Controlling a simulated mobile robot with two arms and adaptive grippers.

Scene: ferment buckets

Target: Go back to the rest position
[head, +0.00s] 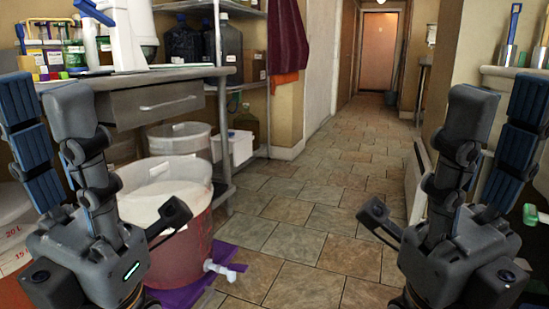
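My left gripper (60,120) is raised at the lower left of the head view. Its fingers are spread and nothing shows between them. My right gripper (490,120) is raised at the right edge in a mirrored pose, also spread and empty. Neither is seen to hold anything. The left gripper's body hides part of a reddish bucket (190,245) with a pale filling and a white tap (220,269). The bucket stands behind that gripper on a purple mat (228,257).
A grey workbench (165,105) with a drawer is at the left, with a clear bucket (180,140) and a white container (233,147) behind the reddish bucket. Dark jugs stand on a shelf. A counter (515,80) is at the right. The tiled floor (315,205) between is clear toward a door.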

